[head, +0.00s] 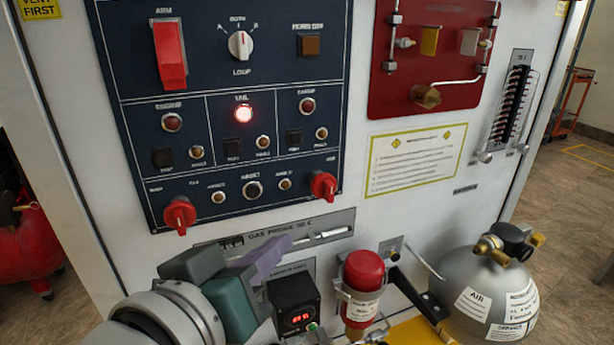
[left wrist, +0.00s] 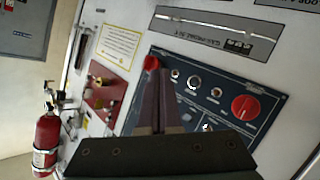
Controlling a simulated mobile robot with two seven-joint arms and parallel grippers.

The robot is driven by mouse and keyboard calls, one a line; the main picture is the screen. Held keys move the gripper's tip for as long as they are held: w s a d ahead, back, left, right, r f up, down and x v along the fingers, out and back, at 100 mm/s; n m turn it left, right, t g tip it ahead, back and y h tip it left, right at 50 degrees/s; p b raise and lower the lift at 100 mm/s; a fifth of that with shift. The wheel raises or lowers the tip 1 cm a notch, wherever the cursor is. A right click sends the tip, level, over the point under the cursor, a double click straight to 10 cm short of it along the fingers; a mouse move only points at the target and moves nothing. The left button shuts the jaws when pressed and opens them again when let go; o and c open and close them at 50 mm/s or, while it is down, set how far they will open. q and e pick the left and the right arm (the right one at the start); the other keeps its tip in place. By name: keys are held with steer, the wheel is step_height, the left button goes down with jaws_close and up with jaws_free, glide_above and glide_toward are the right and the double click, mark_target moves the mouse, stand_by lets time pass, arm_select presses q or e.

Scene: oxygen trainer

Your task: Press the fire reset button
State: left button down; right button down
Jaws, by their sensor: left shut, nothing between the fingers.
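The dark blue control panel (head: 225,85) fills the upper left of the head view. Its bottom row has a round silver-rimmed button (head: 252,189) in the middle, under a blurred label that looks like RESET. This button also shows in the left wrist view (left wrist: 194,82), right of the fingertips. My left gripper (head: 280,246) is below the panel in the head view, apart from the button. Its fingers are together and empty, and they also show in the left wrist view (left wrist: 160,75). My right gripper is in neither view.
Red knobs (head: 180,214) (head: 323,185) flank the bottom row. A red lamp (head: 243,115) glows above it. A gas probe strip (head: 330,229), small display box (head: 295,305), red-capped cylinder (head: 361,290) and grey air tank (head: 475,295) are below the panel.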

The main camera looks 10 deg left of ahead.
mark_target(253, 192)
arm_select(q)
steer(key=shift+w, duration=0.1)
steer(key=shift+w+a+b, duration=0.5)
steer(key=shift+w+a, duration=0.3)
steer(key=shift+w, duration=0.4)
steer(key=shift+w+a+b, duration=0.55)
steer(key=shift+w+a, duration=0.3)
steer(key=shift+w, duration=0.3)
steer(key=shift+w+a+b, duration=0.5)
steer(key=shift+w+a, duration=0.3)
steer(key=shift+w, duration=0.4)
steer(key=shift+w+a, duration=0.25)
steer(key=shift+w, duration=0.1)
